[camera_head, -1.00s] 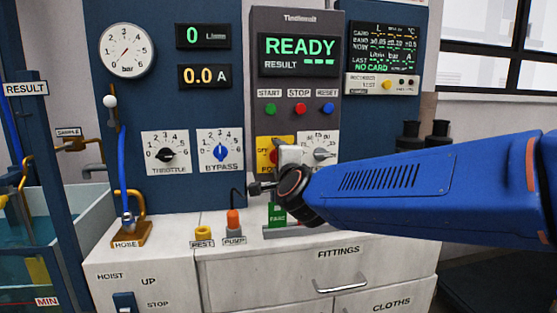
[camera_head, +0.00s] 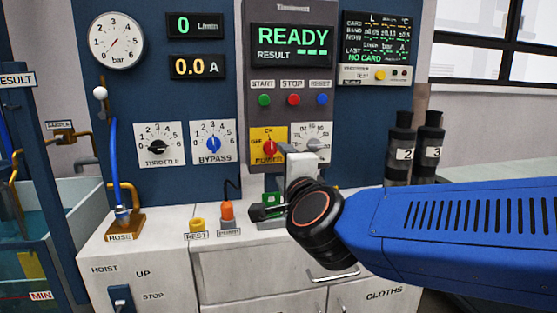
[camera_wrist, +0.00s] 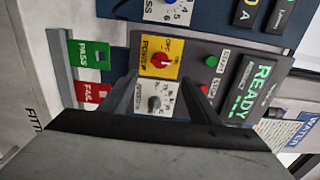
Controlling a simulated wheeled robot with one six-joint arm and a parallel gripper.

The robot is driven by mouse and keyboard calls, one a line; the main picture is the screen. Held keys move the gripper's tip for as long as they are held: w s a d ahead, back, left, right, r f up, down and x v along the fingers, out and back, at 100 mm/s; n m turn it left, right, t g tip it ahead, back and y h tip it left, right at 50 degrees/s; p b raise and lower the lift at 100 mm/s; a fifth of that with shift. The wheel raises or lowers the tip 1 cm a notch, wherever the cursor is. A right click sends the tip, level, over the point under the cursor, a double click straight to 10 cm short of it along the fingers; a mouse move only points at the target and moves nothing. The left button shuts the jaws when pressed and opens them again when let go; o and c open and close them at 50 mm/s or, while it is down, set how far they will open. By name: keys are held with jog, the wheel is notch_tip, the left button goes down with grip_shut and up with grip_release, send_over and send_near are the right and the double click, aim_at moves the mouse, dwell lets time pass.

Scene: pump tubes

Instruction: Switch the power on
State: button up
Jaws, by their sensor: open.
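The POWER switch (camera_head: 270,148) is a red knob on a yellow plate, with OFF at its left and ON at its top. Its handle appears upright, toward ON; this is small to read. In the wrist view the red knob (camera_wrist: 160,61) shows just past my fingers, turned sideways in the picture. My gripper (camera_head: 262,211) is below the switch in the head view, in front of the panel. In the wrist view its two dark fingers (camera_wrist: 160,88) are apart, with nothing between them, clear of the knob.
A grey selector dial (camera_head: 313,146) sits right of the switch. START, STOP and RESET buttons (camera_head: 293,99) are above, under a READY screen (camera_head: 291,40). A green PASS bin (camera_wrist: 93,54) and red FAIL bin (camera_wrist: 92,92) are below.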

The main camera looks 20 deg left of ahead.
jog(key=shift+v, duration=2.05)
